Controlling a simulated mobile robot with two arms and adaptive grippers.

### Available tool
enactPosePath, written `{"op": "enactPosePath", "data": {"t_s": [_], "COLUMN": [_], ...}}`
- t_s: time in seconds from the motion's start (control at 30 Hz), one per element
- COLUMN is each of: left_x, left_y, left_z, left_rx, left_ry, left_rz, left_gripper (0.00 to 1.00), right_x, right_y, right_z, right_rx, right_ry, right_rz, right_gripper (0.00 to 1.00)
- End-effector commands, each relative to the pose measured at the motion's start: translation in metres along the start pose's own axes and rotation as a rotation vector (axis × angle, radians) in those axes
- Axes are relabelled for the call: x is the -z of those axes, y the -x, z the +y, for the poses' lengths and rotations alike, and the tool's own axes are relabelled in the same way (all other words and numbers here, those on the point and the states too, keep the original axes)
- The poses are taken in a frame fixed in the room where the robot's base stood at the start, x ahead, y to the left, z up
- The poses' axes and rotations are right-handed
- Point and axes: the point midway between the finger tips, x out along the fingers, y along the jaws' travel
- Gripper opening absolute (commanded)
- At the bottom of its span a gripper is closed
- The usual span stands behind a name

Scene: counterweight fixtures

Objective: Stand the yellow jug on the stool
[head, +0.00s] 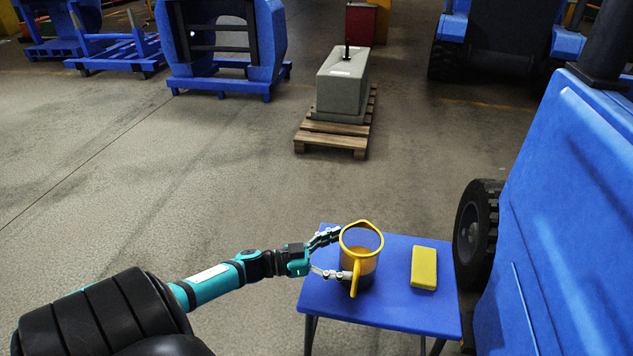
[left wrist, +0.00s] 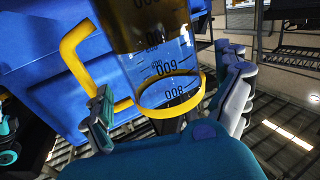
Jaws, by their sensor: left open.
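The yellow jug (head: 363,262) is a clear measuring jug with a yellow rim and handle. It looks upright over the left part of the blue stool (head: 395,312); its foot seems to rest on the top, but contact is hard to see. My left gripper (head: 341,254) is open, with one finger on the far side of the jug and one on the near side, by the handle. In the left wrist view the jug (left wrist: 165,65) shows upside down, with its scale marks, between the spread fingers of the gripper (left wrist: 168,88). My right gripper is out of view.
A yellow block (head: 424,267) lies on the stool, right of the jug. A large blue machine body (head: 570,200) with a black wheel (head: 478,232) stands close on the right. A grey counterweight (head: 341,84) sits on a wooden pallet (head: 331,141) farther back. The floor left of the stool is clear.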

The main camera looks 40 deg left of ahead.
Motion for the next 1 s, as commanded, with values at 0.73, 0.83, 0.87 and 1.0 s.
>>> {"op": "enactPosePath", "data": {"t_s": [0.73,0.83,0.87,1.0], "left_x": [0.001,0.0,0.0,0.0], "left_y": [0.077,0.077,0.077,0.076], "left_z": [0.0,0.0,0.0,0.0], "left_rx": [0.0,0.0,0.0,0.0], "left_ry": [-0.001,-0.001,-0.001,-0.001], "left_rz": [0.001,0.001,0.001,0.001], "left_gripper": [1.0,1.0,1.0,1.0], "right_x": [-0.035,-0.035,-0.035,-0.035], "right_y": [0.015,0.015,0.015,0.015], "right_z": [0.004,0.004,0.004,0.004], "right_rx": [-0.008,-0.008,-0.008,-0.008], "right_ry": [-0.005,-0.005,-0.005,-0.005], "right_rz": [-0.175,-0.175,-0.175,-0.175], "right_gripper": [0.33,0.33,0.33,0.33]}}
